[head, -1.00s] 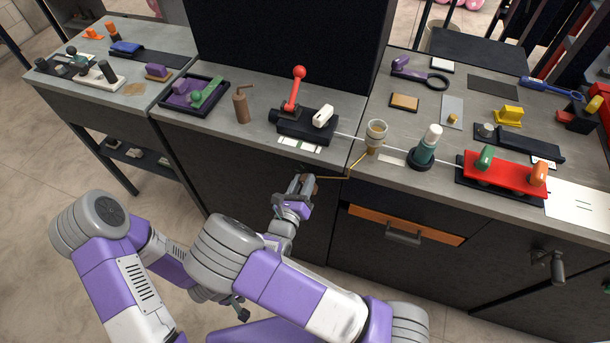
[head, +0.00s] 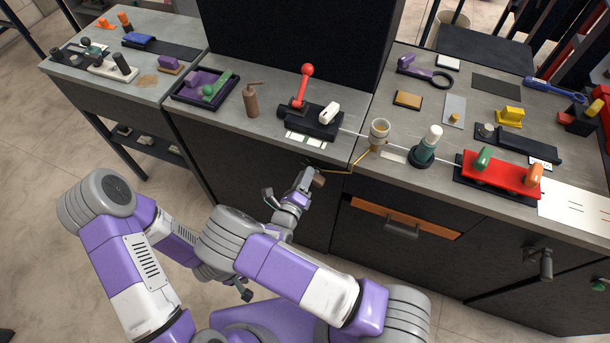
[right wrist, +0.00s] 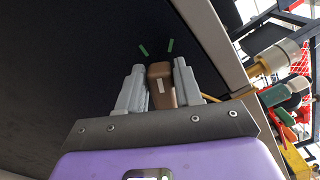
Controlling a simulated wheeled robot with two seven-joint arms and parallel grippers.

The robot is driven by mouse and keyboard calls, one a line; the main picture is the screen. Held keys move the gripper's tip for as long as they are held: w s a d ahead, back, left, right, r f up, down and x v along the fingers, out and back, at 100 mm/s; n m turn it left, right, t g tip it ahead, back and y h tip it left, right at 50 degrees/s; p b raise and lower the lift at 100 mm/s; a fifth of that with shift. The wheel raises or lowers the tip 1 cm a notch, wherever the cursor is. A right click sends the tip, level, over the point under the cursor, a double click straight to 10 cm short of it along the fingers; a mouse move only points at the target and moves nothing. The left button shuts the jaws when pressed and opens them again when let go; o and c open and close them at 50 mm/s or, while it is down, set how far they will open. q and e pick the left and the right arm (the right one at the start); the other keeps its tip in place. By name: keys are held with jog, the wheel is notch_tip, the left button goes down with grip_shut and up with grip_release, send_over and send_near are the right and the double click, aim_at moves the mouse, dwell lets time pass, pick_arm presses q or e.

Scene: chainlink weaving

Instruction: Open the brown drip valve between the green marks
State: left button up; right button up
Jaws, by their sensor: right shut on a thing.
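The brown drip valve (right wrist: 160,85) is a block-like handle with a pale stripe on the dark cabinet front. In the right wrist view its far end points towards the gap between two short green marks, one left (right wrist: 143,51) and one right (right wrist: 170,45). My right gripper (right wrist: 160,84) is shut on the valve, a grey finger on each side. In the head view the right gripper (head: 313,178) is at the cabinet front below the counter edge, with a bit of brown (head: 319,180) at its tip. What seems to be my left gripper (head: 245,293) hangs low, mostly hidden by my arms.
A thin brass pipe (head: 340,172) runs from near the valve up to a pale cup (head: 379,131) at the counter edge. A black block with a red lever (head: 305,88) stands above. A drawer with an orange strip (head: 404,218) lies to the right.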

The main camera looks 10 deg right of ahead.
dwell(0.3)
jog(key=o, duration=1)
jog(key=shift+c, duration=0.2)
jog(key=shift+s, duration=0.1)
jog(key=v, duration=0.7)
jog(key=shift+s+a, duration=0.15)
jog(key=shift+s, duration=0.05)
